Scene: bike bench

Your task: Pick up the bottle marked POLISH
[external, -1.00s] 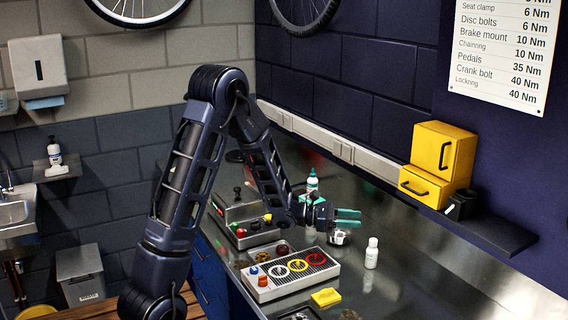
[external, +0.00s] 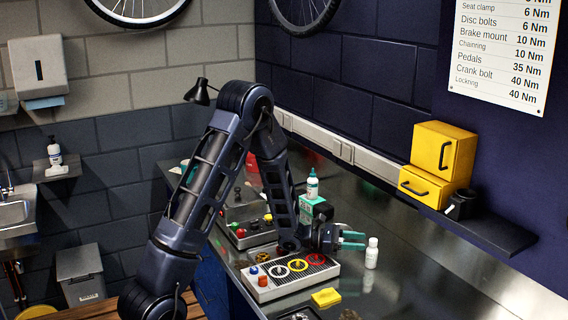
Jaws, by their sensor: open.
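A small white bottle (external: 371,254) stands upright on the metal bench, right of my gripper. The markings on both bottles are too small to read, so I cannot tell which says POLISH. My gripper (external: 354,240) is open and empty, with its teal fingers pointing right toward the small white bottle.
A grey panel with coloured rings (external: 290,275) and a yellow block (external: 326,297) lie in front of my gripper. A teal box (external: 320,209) stands close behind it. Yellow boxes (external: 441,164) sit on the wall shelf. The bench (external: 430,262) right of the small white bottle is clear.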

